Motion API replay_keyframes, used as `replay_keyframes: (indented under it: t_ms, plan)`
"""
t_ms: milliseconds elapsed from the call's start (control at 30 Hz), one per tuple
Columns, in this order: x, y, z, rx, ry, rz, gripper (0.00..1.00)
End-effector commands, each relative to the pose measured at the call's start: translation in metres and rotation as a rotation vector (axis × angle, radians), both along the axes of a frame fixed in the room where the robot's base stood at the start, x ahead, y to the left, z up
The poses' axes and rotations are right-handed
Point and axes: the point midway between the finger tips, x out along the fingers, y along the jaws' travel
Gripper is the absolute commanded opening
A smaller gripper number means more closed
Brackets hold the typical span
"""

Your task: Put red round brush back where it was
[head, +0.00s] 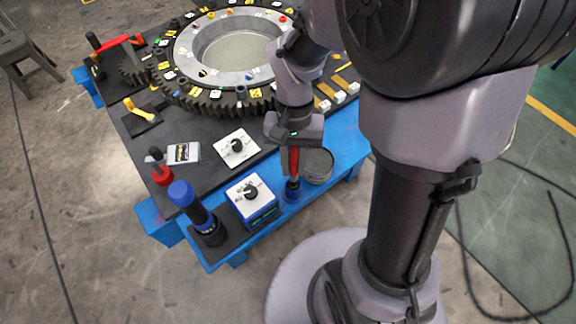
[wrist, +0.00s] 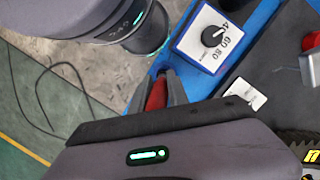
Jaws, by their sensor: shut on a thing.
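The red round brush (head: 293,163) stands roughly upright at the front edge of the blue table (head: 338,148), its red handle up and its dark end down. My gripper (head: 293,148) points down from above and is shut on the red handle. In the wrist view the red handle (wrist: 157,95) shows beyond the gripper body, against the blue table edge. The brush's lower end is over or on a blue spot at the table's edge; I cannot tell whether it touches. The handle's top is hidden by my gripper.
A round grey tin (head: 318,167) stands close right of the brush. A white dial plate (head: 237,147) and large gear ring (head: 225,55) lie behind.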

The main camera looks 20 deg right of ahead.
Motion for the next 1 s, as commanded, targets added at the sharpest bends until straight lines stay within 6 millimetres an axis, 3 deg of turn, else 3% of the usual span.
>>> replay_keyframes:
  t_ms: [100,200,533,567,667,1000]
  plan:
    - [-0.001,0.0,-0.033,0.0,0.004,0.001,0.0]
    - [-0.001,0.0,-0.049,0.0,0.002,0.0,0.0]
    - [0.0,0.0,-0.051,0.0,0.0,0.0,0.0]
    - [0.0,0.0,-0.052,0.0,0.0,0.0,0.22]
    - [0.0,0.0,-0.051,0.0,0.0,0.0,0.42]
    - [0.0,0.0,-0.046,0.0,0.0,0.0,0.42]
